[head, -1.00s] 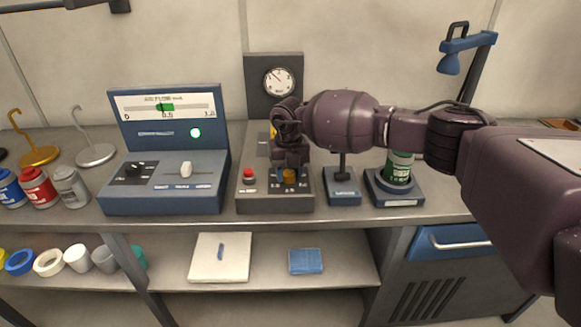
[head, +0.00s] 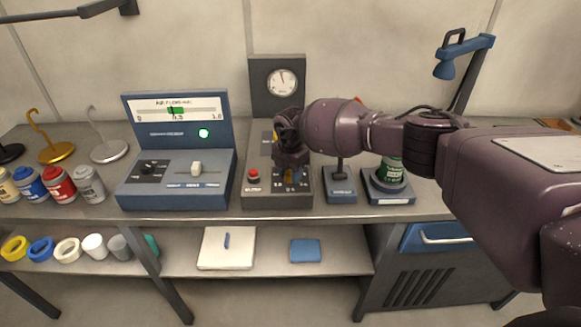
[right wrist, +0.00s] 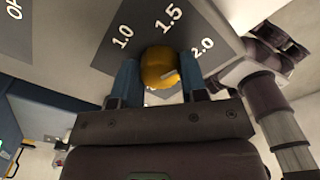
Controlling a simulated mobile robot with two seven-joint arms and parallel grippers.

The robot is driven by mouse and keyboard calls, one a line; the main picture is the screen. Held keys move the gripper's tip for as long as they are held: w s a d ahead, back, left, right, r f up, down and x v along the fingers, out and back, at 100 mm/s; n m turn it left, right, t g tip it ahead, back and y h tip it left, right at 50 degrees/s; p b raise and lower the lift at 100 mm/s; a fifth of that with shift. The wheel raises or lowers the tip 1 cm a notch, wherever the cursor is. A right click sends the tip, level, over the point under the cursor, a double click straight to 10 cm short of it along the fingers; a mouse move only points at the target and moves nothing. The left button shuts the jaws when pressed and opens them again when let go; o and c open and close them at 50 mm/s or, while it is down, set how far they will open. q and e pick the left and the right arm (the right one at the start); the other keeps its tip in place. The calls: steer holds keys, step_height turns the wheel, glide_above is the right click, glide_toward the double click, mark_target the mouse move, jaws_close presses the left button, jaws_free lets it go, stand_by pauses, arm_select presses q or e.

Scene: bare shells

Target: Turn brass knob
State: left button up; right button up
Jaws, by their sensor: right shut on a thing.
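The brass knob (right wrist: 158,66) sits on a dark dial plate (right wrist: 205,30) marked 1.0, 1.5 and 2.0 in the right wrist view. A small pale mark shows on the knob's lower right side. My right gripper (right wrist: 160,80) is shut on the knob, with one blue finger on each side. In the head view my right gripper (head: 290,170) comes down over the front of the grey control box (head: 251,200) and hides most of the knob. A round gauge (head: 282,83) stands on the panel behind. My left gripper is not in view.
A red button (head: 253,175) is left of the knob on the same box. A blue console (head: 170,198) with a slider stands to the left. A blue stand (head: 341,194) and a green canister (head: 390,170) stand to the right. Cans and hooks are at far left.

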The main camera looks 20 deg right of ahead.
mark_target(290, 173)
steer(key=shift+m+p, duration=0.65)
steer(key=shift+m, duration=0.55)
steer(key=o, duration=0.9)
step_height(290, 173, up, 11)
steer(key=shift+f+b, duration=0.1)
steer(key=shift+b, duration=0.4)
